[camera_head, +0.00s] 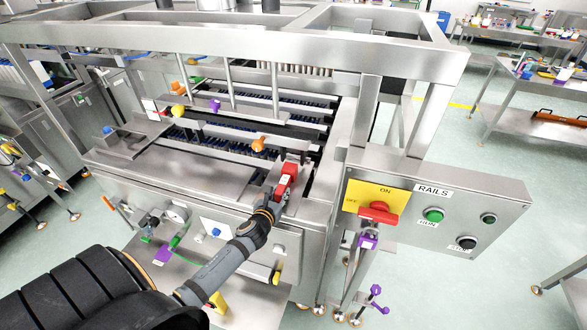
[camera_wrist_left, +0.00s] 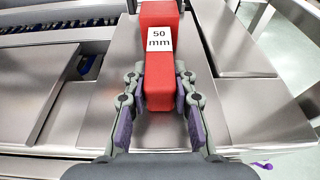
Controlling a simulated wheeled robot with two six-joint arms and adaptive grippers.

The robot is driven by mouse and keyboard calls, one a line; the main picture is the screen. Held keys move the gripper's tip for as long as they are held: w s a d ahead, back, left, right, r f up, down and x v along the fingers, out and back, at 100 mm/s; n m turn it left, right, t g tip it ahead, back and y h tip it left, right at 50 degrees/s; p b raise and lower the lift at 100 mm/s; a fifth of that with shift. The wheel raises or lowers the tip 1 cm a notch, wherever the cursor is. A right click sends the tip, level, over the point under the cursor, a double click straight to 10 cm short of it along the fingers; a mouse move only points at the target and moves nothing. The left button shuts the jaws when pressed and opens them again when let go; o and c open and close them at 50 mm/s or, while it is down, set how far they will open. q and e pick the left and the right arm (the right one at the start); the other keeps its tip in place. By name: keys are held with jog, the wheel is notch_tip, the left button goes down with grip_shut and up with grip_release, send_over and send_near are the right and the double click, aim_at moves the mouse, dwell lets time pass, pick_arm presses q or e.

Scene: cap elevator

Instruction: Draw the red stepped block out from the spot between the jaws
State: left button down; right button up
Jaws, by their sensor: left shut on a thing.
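The red stepped block (camera_head: 289,172) is at the right front of the steel machine, by the end of its rails. In the left wrist view the block (camera_wrist_left: 159,72) carries a white "50 mm" label, with its wider part at the far end. My left gripper (camera_wrist_left: 162,82) is shut on the near, narrower part, one finger on each side. In the head view my left gripper (camera_head: 275,202) reaches it from the front. The spot around the block's far end is cut off in the wrist view, and I cannot tell whether the machine's jaws touch it.
A control box (camera_head: 434,216) with a red switch on yellow and several buttons stands just right of the block. Vertical rods (camera_head: 231,85) and an overhead steel frame (camera_head: 250,42) rise behind. An orange knob (camera_head: 259,143) is behind and to the left.

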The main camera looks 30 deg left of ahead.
pick_arm(q)
jog(key=shift+s+d, duration=0.2)
jog(key=shift+s, duration=0.5)
jog(key=shift+s+d, duration=0.15)
jog(key=shift+s, duration=0.55)
jog(key=shift+r, duration=0.15)
jog(key=shift+r+p, duration=1.4)
jog(key=shift+p, duration=0.2)
jog(key=shift+s+f, duration=0.1)
jog(key=shift+f, duration=0.05)
